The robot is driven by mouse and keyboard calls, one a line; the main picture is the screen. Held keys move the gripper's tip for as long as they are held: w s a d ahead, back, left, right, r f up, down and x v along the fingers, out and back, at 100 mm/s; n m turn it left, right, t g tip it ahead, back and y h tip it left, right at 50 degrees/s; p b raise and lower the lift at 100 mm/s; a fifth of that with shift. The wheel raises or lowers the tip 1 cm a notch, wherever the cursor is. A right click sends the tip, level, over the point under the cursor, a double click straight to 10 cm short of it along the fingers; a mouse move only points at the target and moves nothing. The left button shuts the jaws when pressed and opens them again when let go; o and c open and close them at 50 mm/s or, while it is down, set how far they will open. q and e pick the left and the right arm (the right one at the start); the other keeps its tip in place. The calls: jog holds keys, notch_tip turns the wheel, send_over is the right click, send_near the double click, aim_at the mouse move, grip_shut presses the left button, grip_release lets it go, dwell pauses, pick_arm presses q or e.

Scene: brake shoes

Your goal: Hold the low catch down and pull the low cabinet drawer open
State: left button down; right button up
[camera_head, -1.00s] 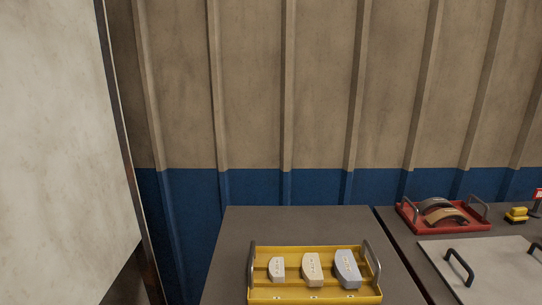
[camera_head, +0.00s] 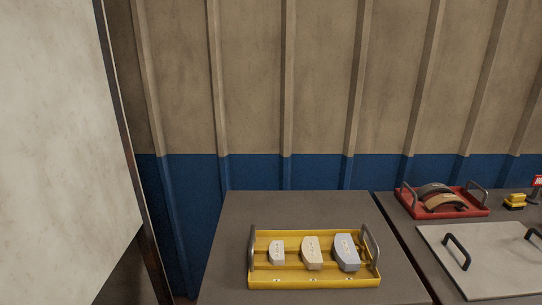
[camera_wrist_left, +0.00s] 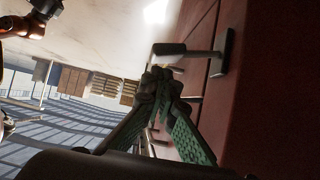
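In the left wrist view, a red-brown cabinet front (camera_wrist_left: 270,95) with dark seams between its panels fills the right side. My left gripper (camera_wrist_left: 160,80) has green-padded fingers whose tips meet just below that end. The gripper looks shut, with nothing clearly between the tips; contact with the end cannot be told. Neither gripper shows in the head view.
In the head view, a yellow tray (camera_head: 315,282) with three brake shoes stands on a grey top (camera_head: 300,205). To its right are a red tray (camera_head: 462,212) with curved parts, a grey panel with black handles (camera_head: 490,270) and a small yellow object (camera_head: 515,201). A pale panel (camera_head: 65,130) blocks the left.

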pick_arm(q)
jog(key=shift+f, duration=2)
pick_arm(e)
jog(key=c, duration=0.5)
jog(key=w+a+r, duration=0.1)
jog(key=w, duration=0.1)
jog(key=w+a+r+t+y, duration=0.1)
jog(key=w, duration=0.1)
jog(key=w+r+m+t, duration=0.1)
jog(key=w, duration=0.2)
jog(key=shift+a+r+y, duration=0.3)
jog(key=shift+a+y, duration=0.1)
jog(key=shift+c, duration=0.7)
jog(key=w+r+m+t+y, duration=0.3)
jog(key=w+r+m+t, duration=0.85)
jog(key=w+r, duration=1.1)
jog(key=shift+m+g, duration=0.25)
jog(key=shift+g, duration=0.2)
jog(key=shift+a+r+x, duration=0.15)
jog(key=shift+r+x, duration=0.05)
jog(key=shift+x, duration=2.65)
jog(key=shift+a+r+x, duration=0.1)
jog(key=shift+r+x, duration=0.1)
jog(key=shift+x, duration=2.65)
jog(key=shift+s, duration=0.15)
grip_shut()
